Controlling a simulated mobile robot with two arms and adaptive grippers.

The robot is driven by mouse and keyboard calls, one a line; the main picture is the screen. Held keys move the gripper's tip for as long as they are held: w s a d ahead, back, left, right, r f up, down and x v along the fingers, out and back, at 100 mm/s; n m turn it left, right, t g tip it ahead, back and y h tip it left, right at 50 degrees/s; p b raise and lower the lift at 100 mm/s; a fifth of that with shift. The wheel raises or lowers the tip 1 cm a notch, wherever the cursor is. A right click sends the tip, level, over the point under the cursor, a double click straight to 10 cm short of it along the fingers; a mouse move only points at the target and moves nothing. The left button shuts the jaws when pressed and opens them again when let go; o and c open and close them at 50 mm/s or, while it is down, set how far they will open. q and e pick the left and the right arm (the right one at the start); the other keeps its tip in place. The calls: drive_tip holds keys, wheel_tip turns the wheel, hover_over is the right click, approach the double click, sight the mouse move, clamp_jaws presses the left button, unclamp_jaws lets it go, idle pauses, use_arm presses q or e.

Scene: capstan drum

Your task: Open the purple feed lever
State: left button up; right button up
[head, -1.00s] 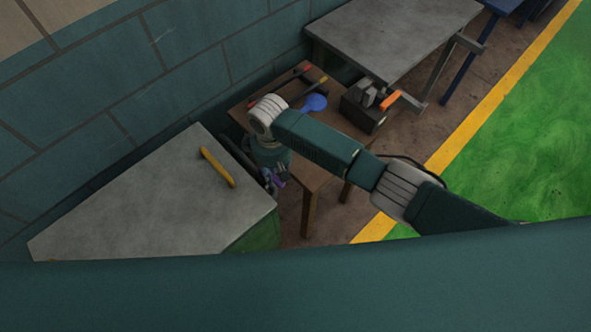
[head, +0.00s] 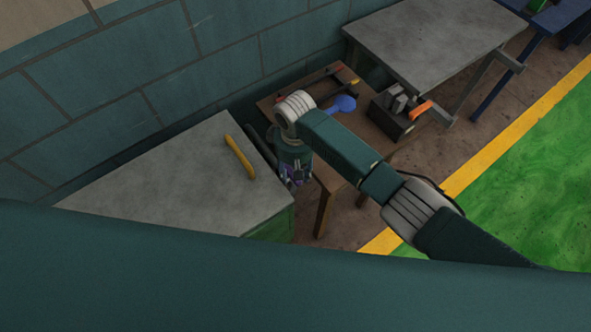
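The purple feed lever (head: 298,181) shows only as a small purple patch at the end of my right gripper, beside the right edge of the grey-topped cabinet. My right gripper (head: 292,178) points down in the gap between this cabinet and the wooden table. Its fingers are small and dark and overlap the purple patch. I cannot tell whether they touch it or are closed on it. The rest of the lever and its mount are hidden by my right wrist. My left gripper is out of view.
The grey-topped cabinet (head: 165,180) carries a yellow bar (head: 239,156). The wooden table (head: 328,172) holds a blue paddle-shaped thing (head: 342,104), tools, and a dark box (head: 392,118) with an orange handle. A grey table (head: 430,40) stands behind. Green floor (head: 515,185) lies right.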

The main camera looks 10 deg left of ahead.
drive_tip(key=shift+r, duration=0.2)
wheel_tip(320, 180, up, 12)
drive_tip(key=shift+f, duration=0.15)
idle(0.4)
drive_tip(key=shift+s+f, duration=0.1)
